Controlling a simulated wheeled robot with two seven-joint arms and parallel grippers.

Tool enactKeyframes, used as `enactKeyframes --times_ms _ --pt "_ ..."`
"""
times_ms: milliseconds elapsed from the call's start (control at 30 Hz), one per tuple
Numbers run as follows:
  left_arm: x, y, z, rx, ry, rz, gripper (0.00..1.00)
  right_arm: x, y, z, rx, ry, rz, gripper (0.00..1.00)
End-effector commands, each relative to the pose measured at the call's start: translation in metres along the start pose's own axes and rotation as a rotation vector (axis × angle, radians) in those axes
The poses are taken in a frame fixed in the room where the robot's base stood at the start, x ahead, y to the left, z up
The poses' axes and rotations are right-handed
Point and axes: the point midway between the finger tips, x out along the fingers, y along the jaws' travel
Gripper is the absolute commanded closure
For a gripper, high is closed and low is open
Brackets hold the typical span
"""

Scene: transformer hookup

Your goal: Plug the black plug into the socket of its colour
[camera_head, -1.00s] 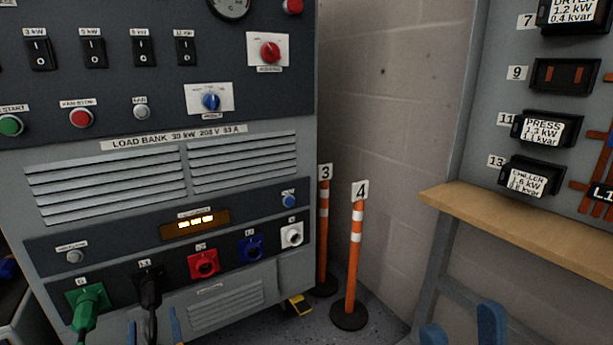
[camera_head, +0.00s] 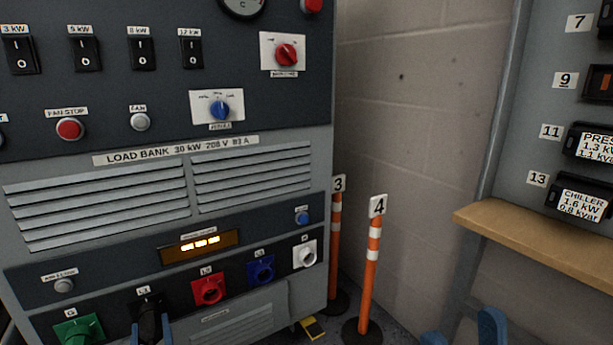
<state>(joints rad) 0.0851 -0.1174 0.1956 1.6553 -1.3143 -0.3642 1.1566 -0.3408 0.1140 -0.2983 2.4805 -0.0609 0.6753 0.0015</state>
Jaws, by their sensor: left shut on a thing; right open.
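The black plug (camera_head: 149,326) is at the black L1 socket (camera_head: 146,299), low on the load bank panel, between the green and red sockets. It lines up with the socket and covers most of its face; I cannot tell how deep it sits. My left gripper (camera_head: 151,336) is shut on the black plug, one blue finger on each side, at the bottom edge of the view. My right gripper (camera_head: 464,339) is open and empty at the bottom right, well away from the panel.
The red socket (camera_head: 208,288), blue socket (camera_head: 261,269) and white socket (camera_head: 305,254) are empty. Orange posts (camera_head: 371,275) stand right of the cabinet. A wooden ledge (camera_head: 540,236) juts out at right.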

Motion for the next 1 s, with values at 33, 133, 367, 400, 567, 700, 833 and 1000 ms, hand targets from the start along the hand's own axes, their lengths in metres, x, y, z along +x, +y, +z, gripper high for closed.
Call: enactKeyframes --times_ms 33,133,367,400,567,700,833,1000 --pt "0.000 0.000 0.000 0.000 -0.001 0.000 0.87 0.000 0.000 0.000 0.000 0.000 0.000 0.50" --pt "0.000 0.000 0.000 0.000 -0.001 0.000 1.00 0.000 0.000 0.000 0.000 -0.001 0.001 0.50" --pt "0.000 0.000 -0.002 0.465 0.000 0.001 1.00 0.006 0.001 -0.002 0.000 -0.003 0.001 0.50" --pt "0.000 0.000 -0.002 0.547 0.000 0.000 1.00 0.007 0.001 -0.002 0.000 -0.003 0.001 0.50" --pt "0.000 0.000 0.000 0.635 0.000 0.000 1.00 0.006 0.001 -0.002 0.000 -0.004 0.002 0.50" --pt "0.000 0.000 0.000 0.639 0.000 0.000 1.00 0.006 0.001 -0.002 0.000 -0.007 0.002 0.50" --pt "0.000 0.000 -0.003 0.905 0.000 0.000 1.00 0.014 0.001 -0.004 0.000 -0.007 0.001 0.50" --pt "0.000 -0.001 0.000 1.119 -0.001 -0.001 1.00 0.015 0.001 -0.005 0.000 -0.005 0.001 0.50"
